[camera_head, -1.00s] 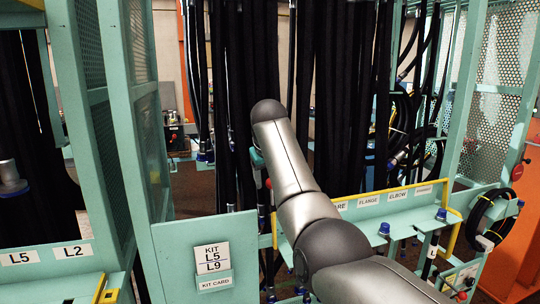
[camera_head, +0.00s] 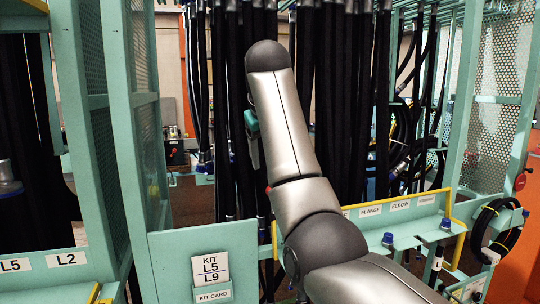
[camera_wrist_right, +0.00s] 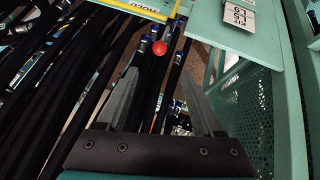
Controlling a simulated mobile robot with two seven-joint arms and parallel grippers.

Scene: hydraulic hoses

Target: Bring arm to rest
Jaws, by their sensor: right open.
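My right arm (camera_head: 285,125) rises from the bottom right of the head view and stands bent upward in front of the hanging black hoses (camera_head: 345,110). Its gripper is hidden from the head view, apart from a small teal part at the arm's left edge. In the right wrist view the right gripper (camera_wrist_right: 162,100) has its two grey fingers apart, with nothing held between them. Dark hoses and a red ball-shaped knob (camera_wrist_right: 159,47) show beyond the fingers. My left gripper is not in view.
A teal rack panel with a kit sign (camera_head: 210,268) stands left of the arm. A perforated side wall (camera_head: 503,100) is at the right. A teal ledge (camera_head: 385,226) with labels and blue-capped fittings lies right of the arm. A coiled hose (camera_head: 497,227) hangs at the right.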

